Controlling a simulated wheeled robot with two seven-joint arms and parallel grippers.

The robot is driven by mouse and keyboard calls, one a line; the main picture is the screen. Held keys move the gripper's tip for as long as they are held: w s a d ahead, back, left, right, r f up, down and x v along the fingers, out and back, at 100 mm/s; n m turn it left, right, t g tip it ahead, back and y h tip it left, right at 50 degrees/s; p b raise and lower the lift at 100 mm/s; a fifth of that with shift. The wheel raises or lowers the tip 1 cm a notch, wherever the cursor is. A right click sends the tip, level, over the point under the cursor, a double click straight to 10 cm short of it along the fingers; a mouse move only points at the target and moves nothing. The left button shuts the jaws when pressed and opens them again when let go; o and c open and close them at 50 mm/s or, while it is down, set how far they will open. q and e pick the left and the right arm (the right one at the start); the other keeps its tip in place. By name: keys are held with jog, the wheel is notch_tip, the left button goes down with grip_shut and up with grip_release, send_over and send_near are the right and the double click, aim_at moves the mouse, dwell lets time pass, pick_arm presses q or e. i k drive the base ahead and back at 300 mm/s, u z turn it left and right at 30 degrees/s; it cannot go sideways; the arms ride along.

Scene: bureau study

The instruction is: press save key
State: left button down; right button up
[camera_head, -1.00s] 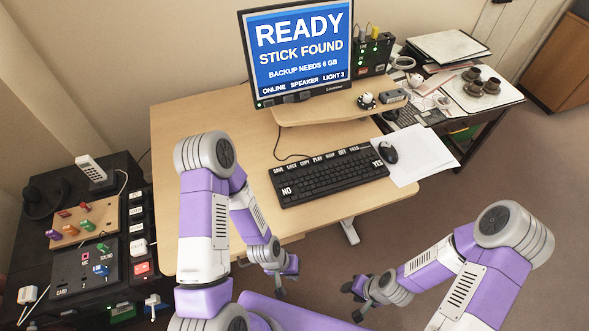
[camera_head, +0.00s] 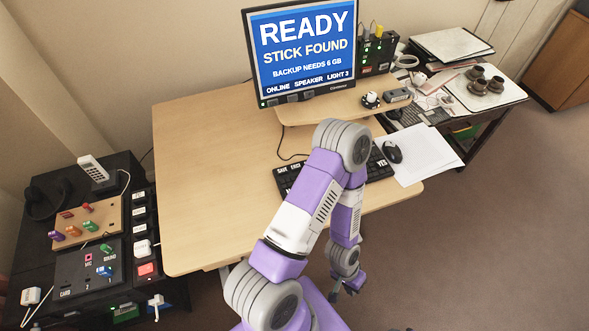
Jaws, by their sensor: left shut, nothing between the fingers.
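The black keyboard (camera_head: 287,182) lies on the wooden desk, largely hidden behind my left arm. The SAVE key (camera_head: 282,170) shows at the left end of its top row. A YES key (camera_head: 381,163) shows at its right end. My left arm rises across the desk's front and bends down again. My left gripper (camera_head: 346,287) hangs below and in front of the desk edge, apart from the keyboard, shut and empty. My right gripper is not in view.
The monitor (camera_head: 302,50) reads READY, STICK FOUND. A mouse (camera_head: 393,152) and white paper (camera_head: 425,158) lie right of the keyboard. A black cabinet with controls (camera_head: 30,255) stands at left. The desk's left half (camera_head: 215,150) is clear.

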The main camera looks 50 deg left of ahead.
aim_at(283, 171)
jog(key=k, duration=0.85)
jog(key=u, duration=0.75)
jog(key=i, duration=0.25)
